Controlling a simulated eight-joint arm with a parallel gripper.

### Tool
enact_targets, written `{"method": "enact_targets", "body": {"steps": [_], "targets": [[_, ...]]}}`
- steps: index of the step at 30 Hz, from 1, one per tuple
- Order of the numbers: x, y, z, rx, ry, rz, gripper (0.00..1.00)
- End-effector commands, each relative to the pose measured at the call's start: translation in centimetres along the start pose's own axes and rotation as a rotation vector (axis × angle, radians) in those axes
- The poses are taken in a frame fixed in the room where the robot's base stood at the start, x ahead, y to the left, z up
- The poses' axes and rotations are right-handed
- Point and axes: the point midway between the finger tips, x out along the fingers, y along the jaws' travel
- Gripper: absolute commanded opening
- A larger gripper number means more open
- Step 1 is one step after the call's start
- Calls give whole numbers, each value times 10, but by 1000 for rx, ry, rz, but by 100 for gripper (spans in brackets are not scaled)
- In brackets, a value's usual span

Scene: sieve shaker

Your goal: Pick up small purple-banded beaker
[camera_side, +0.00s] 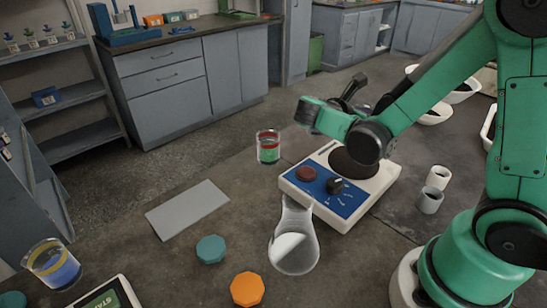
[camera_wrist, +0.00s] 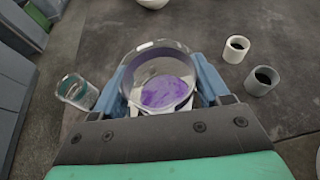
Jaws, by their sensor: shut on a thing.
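In the wrist view a clear round beaker (camera_wrist: 158,62) with a dark purplish band and purple contents sits between the two blue fingers of my gripper (camera_wrist: 160,90). The fingers are shut on its sides.
A red-banded beaker with green contents (camera_side: 268,150) stands left of the white device (camera_side: 375,195). A flask (camera_side: 294,250) is in front of it. Two small cups (camera_side: 430,200) stand at right. A grey plate (camera_side: 187,209) lies at left; a blue-filled beaker (camera_side: 55,268) stands front left.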

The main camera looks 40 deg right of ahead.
Motion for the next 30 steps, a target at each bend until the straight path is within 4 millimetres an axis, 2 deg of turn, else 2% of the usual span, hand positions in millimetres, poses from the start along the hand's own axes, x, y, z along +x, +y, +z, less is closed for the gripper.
{"method": "enact_targets", "body": {"steps": [18, 30], "targets": [[-31, -1, 76, 0, -1, 1, 12], [-48, -1, 116, 0, -1, 1, 12]]}}
